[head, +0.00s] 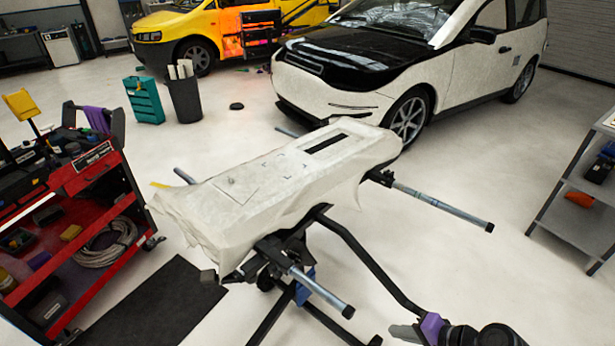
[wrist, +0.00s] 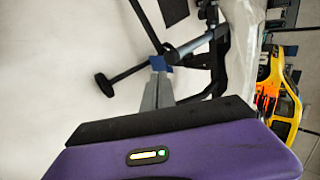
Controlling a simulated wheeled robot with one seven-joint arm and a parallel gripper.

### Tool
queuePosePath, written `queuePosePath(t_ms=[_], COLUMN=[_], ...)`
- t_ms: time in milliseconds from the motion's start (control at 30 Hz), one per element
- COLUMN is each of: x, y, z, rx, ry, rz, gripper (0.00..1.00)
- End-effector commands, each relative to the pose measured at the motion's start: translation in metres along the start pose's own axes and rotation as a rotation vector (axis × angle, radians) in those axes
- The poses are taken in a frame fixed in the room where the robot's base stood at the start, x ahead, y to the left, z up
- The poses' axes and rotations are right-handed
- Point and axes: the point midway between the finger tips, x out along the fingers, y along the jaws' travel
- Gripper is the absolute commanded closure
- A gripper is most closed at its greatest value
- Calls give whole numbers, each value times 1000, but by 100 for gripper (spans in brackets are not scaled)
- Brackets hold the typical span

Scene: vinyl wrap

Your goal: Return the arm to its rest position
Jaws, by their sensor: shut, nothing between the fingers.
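My gripper (head: 407,333) shows at the bottom right of the head view, low in front of the wrapped stand, with its grey fingers together and nothing in them. In the wrist view the purple gripper body (wrist: 185,155) fills the bottom, and the grey fingers (wrist: 157,90) point up the picture, closed. Part of my dark arm (head: 480,336) shows at the bottom edge of the head view. The rest of the arm is out of view.
A stand (head: 345,240) bears a panel under white film (head: 240,205); its padded bars stick out toward my gripper. A red tool cart (head: 100,180) stands left, a grey shelf (head: 570,232) right. Cars stand behind. The floor (head: 480,270) right of the stand is clear.

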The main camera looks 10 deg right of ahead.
Motion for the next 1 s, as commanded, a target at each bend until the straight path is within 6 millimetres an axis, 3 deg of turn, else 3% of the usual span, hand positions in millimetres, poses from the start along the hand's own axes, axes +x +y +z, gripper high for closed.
queuePosePath(t_ms=[167, 300, 467, 667, 1000], x=[-2, -20, -50, -96, -182], y=[-5, -22, -20, -18, -41], z=[-21, -62, -73, -40, 73], rx=[-42, -150, -317, -568, -963], ry=[88, 290, 517, 738, 944], rz=[-15, -25, 13, 59, 44], gripper=[100, 100, 100, 100, 100])
